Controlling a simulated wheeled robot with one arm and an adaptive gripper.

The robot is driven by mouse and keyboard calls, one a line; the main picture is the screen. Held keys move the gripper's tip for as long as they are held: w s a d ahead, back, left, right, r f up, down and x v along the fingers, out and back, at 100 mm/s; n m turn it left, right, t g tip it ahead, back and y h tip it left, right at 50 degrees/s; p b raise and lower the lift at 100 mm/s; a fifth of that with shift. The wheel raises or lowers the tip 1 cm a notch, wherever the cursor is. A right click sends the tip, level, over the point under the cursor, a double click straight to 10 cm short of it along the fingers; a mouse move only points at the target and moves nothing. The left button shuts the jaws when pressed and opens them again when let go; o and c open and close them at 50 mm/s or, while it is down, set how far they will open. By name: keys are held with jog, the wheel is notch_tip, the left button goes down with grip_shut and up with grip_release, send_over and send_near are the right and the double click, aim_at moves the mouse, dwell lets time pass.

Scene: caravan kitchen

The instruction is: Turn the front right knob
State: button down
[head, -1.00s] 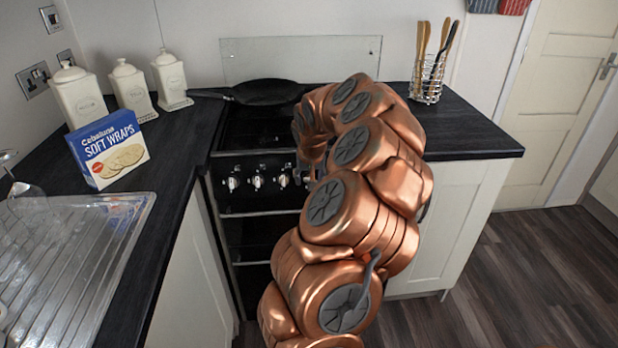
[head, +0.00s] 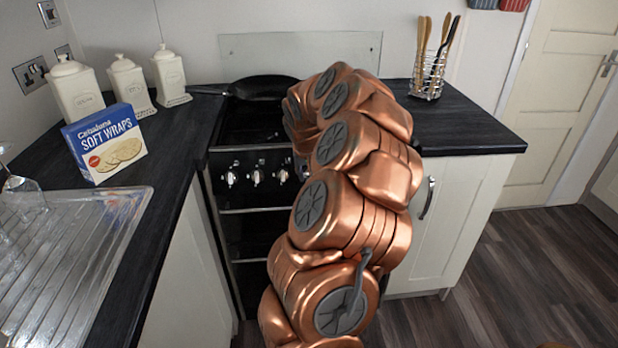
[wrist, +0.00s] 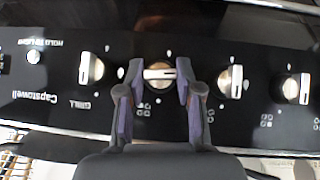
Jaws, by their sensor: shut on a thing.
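In the wrist view my gripper (wrist: 159,75) is shut on a round stove knob (wrist: 158,82), one finger on each side. The knob's pale bar lies crosswise, while the bars on the neighbouring knobs stand upright. One knob (wrist: 92,67) is left of it, and two more, a nearer one (wrist: 230,80) and a farther one (wrist: 295,88), are to the right. In the head view my copper arm hides the gripper and the right part of the control panel. Three knobs show there, left (head: 230,178), middle (head: 256,177) and right (head: 281,175).
A black pan (head: 265,88) rests on the hob. The worktop right of the stove carries a utensil rack (head: 427,80). White canisters (head: 128,85) and a Soft Wraps box (head: 105,145) stand on the left worktop, near the steel drainer (head: 75,260). Floor (head: 510,280) is clear at right.

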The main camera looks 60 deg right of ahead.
jog(key=n+b, duration=0.1)
jog(key=b, duration=0.1)
jog(key=n+g+h+b, duration=0.1)
jog(key=b, duration=0.1)
jog(key=shift+f+g+h, duration=0.25)
jog(key=shift+g+h, duration=0.05)
jog(key=shift+w+a+r+n+g+h+b, duration=0.1)
jog(key=shift+n+g+h+b, duration=0.55)
jog(key=shift+b, duration=0.65)
jog(key=shift+n, duration=0.25)
jog(key=c, duration=0.8)
grip_release()
jog(key=shift+o, duration=0.2)
jog(key=shift+r, duration=0.1)
jog(key=s+v, duration=0.1)
jog(key=v, duration=1.1)
jog(key=shift+w+a, duration=0.2)
jog(key=shift+w, duration=0.1)
